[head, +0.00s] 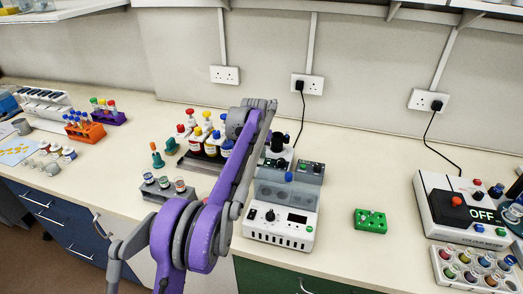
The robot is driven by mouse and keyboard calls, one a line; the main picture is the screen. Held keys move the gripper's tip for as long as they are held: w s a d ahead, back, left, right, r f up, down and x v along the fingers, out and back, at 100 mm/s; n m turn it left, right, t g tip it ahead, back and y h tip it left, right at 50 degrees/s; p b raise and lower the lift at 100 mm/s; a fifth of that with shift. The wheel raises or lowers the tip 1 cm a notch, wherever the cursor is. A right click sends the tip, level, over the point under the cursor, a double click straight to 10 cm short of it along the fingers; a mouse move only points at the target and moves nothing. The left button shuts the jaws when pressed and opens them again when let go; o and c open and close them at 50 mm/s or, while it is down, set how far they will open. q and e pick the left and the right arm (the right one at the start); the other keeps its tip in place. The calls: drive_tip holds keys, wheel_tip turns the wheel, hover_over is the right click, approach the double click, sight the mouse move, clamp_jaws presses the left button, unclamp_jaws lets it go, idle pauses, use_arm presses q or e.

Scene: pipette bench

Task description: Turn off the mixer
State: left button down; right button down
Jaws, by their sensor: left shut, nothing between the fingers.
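A white device (468,208) with a dark top panel stands on the bench at the far right; its display reads OFF. It has a large orange-red button (457,201) and several small coloured knobs. A second white device (279,229) with a black knob and a dark display stands at the bench's front middle. I cannot tell for sure which of them is the mixer. My left arm reaches up across the middle; its gripper (266,104) is shut and empty, left of the right device and apart from it. My right gripper is out of view.
A green block (370,221) lies between the two devices. A rack of coloured vials (472,268) stands in front of the right device. Bottles (196,141) stand left of my arm. An orange tube rack (85,131) is farther left. The bench behind the green block is clear.

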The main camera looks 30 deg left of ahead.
use_arm(q)
drive_tip(key=shift+f, duration=0.2)
idle(0.5)
drive_tip(key=shift+s+d+f, duration=0.15)
drive_tip(key=shift+s, duration=0.65)
drive_tip(key=r+p, duration=0.1)
drive_tip(key=r, duration=0.1)
drive_tip(key=r+p, duration=0.1)
drive_tip(key=r, duration=0.2)
drive_tip(key=shift+s+d+r, duration=0.15)
drive_tip(key=shift+d, duration=0.05)
drive_tip(key=v, duration=0.9)
drive_tip(key=shift+s, duration=0.2)
